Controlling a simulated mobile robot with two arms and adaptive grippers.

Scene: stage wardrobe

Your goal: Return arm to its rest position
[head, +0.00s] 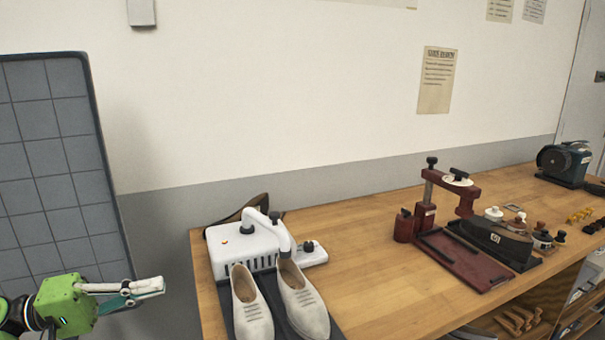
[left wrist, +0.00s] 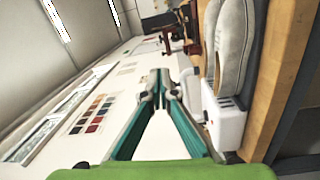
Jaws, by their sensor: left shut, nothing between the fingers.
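My left gripper (head: 150,287) is at the lower left of the head view, green-bodied with pale fingertips. Its fingers are shut and empty, pointing right. It is in the air left of the wooden workbench (head: 372,270), apart from the bench and everything on it. In the left wrist view its fingers (left wrist: 160,80) meet at the tips, with nothing between them. My right gripper is not in view.
A white shoe device (head: 230,240) with two pale shoes (head: 302,300) stands at the bench's left end, nearest the gripper. A dark red press (head: 465,262) stands further right. A grey tiled panel (head: 55,165) stands behind the gripper. The bench's middle is clear.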

